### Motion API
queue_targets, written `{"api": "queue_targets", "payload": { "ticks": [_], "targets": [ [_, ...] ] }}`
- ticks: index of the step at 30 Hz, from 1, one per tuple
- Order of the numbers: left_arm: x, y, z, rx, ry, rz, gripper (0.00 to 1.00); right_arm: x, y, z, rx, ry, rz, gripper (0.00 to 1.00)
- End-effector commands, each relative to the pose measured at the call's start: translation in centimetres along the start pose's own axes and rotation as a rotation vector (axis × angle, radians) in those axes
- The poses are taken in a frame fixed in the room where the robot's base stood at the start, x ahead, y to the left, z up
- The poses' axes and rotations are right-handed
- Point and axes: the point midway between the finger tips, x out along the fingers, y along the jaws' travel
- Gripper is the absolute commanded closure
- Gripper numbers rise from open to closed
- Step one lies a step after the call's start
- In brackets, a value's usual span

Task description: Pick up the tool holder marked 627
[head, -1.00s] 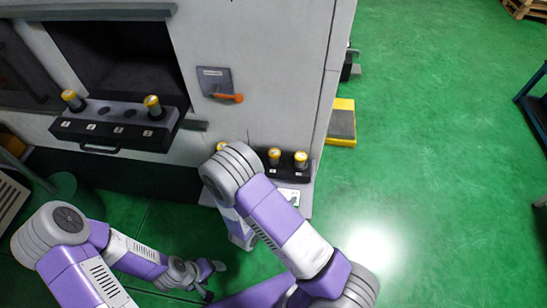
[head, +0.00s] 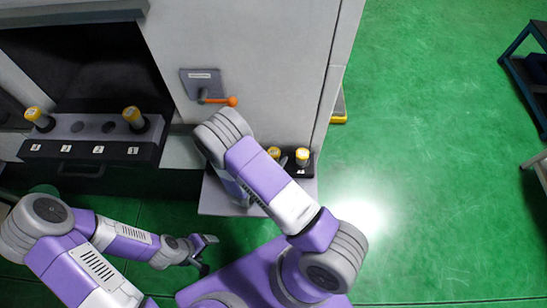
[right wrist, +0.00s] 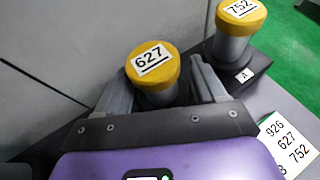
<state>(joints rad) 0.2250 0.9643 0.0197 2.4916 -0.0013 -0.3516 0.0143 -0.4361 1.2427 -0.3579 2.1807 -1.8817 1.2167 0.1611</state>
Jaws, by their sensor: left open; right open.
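The tool holder marked 627 (right wrist: 155,72) has a yellow cap and a grey body, and stands upright in the right wrist view. My right gripper (right wrist: 165,95) is open, with one finger on each side of this holder. I cannot tell whether the fingers touch it. In the head view the holder marked 627 (head: 274,153) shows only its yellow cap beside my right arm, which hides that gripper. A holder marked 752 (right wrist: 238,25) stands to its right; it also shows in the head view (head: 302,158). My left gripper (head: 207,254) is open and empty, low over the green floor.
A dark rack (head: 311,170) with a label A (right wrist: 243,75) carries the holders. A number card (right wrist: 290,142) lists 926, 627 and 752. A drawer-like tray (head: 62,153) on the machine carries two yellow-capped holders. An orange-handled switch (head: 222,101) is on the panel above.

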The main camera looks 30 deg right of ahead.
Motion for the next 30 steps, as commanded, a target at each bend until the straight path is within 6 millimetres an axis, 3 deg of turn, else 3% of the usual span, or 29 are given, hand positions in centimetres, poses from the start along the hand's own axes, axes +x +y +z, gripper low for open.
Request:
{"api": "queue_targets", "payload": {
  "ticks": [4,12,26,30],
  "targets": [
    [-0.1,0.1,-0.1,0.0,0.001,0.0,0.26,1.7,-0.1,0.0,0.0,0.0,-0.002,0.3],
    [-0.1,0.0,0.0,0.0,0.001,0.0,0.26,2.0,0.0,0.0,0.0,0.0,0.0,0.3],
    [-0.1,0.1,0.0,0.0,0.001,0.0,0.26,2.0,0.0,0.0,0.0,-0.001,0.0,1.0],
    [-0.1,0.1,0.0,0.0,0.001,0.0,0.26,2.0,0.0,0.1,0.001,-0.003,0.0,1.0]
  ]
}}
